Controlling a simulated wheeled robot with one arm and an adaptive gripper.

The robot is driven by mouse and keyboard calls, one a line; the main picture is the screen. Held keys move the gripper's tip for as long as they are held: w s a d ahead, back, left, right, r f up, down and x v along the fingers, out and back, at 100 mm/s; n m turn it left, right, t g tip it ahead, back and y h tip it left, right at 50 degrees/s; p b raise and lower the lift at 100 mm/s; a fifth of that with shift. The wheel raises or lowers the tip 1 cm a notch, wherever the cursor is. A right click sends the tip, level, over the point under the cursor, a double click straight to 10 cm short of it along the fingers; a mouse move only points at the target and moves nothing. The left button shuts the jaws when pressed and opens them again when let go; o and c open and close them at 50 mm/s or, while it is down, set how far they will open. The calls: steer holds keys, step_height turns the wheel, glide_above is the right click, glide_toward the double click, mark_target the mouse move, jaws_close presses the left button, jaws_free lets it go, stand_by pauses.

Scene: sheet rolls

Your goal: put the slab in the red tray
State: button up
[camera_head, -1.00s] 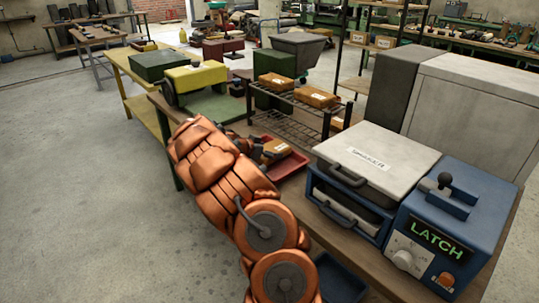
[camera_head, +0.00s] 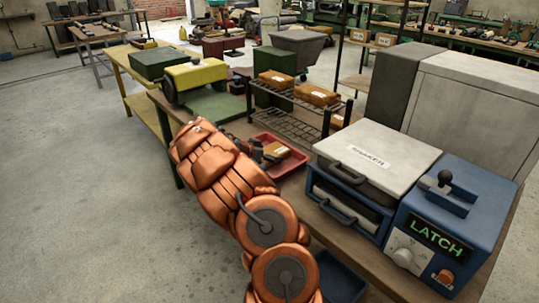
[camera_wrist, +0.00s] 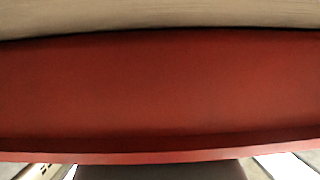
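The slab is probably the orange-brown block (camera_head: 275,151) with a pale label, at the red tray in the head view. It looks to be in or just over the red tray (camera_head: 292,164), which lies on the bench beside the wire rack. My dark gripper (camera_head: 257,151) is just left of the block, partly hidden behind my orange arm. I cannot tell whether its fingers touch the block. In the wrist view the red tray (camera_wrist: 160,85) fills most of the picture. No slab can be made out there, and the fingers are not clear.
A wire rack (camera_head: 292,125) stands behind the tray, with similar labelled blocks (camera_head: 317,94) on top. A grey-lidded sealer (camera_head: 375,160) and a blue LATCH box (camera_head: 450,225) stand to the right. A blue tray (camera_head: 340,280) is at the front, partly hidden.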

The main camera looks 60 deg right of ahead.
steer(key=shift+r, duration=0.1)
steer(key=shift+r+p, duration=0.1)
steer(key=shift+p, duration=0.35)
steer(key=shift+w+a+r, duration=0.1)
steer(key=shift+a, duration=0.25)
steer(key=b+v, duration=0.2)
steer(key=v, duration=0.7)
steer(key=shift+a+r, duration=0.1)
steer(key=shift+a, duration=0.25)
steer(key=shift+v, duration=0.75)
steer(key=shift+r, duration=0.1)
